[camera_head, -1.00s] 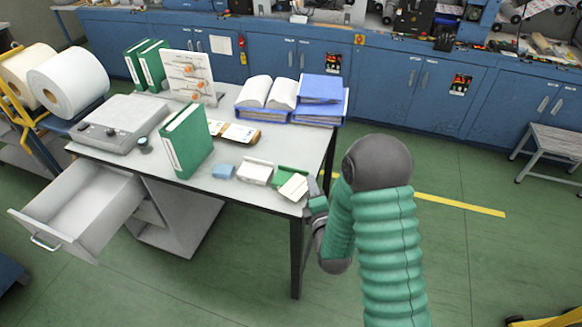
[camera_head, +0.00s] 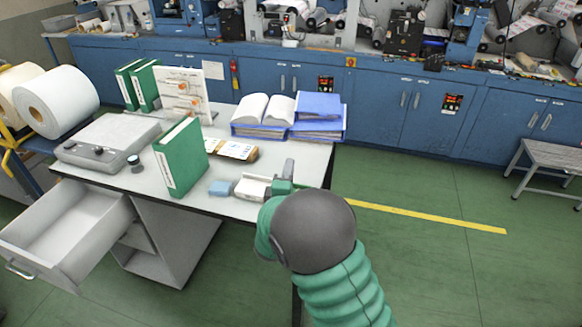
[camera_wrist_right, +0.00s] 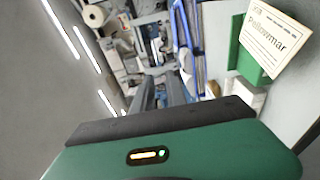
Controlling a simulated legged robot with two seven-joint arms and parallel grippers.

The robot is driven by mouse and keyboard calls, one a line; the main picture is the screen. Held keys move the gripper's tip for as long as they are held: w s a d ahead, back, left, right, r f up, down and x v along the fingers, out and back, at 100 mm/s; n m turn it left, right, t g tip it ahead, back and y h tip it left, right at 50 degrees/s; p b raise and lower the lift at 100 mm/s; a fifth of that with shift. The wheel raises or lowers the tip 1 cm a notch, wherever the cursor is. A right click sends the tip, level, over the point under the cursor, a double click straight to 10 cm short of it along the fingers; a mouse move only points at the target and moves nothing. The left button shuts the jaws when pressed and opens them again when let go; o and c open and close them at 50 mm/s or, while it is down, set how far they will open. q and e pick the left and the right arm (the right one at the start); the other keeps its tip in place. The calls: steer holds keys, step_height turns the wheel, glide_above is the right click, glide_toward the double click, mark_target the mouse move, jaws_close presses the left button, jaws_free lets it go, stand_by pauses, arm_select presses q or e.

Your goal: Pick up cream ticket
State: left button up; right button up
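The cream ticket (camera_wrist_right: 272,38), printed with dark lettering, shows at the upper right of the right wrist view. My left gripper is not in view.
A drawer (camera_head: 65,232) stands open at the left.

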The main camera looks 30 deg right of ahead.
steer(key=shift+x, duration=0.9)
steer(key=shift+d, duration=0.5)
steer(key=shift+c, duration=0.3)
steer(key=shift+a, duration=0.15)
steer(key=shift+c, duration=1.2)
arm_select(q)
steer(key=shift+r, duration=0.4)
arm_select(e)
steer(key=shift+a+r, duration=0.15)
steer(key=shift+a, duration=0.2)
jaws_close()
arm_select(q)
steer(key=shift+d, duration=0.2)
arm_select(e)
steer(key=shift+d, duration=0.3)
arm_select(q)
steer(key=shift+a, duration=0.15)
arm_select(e)
steer(key=shift+a, duration=0.15)
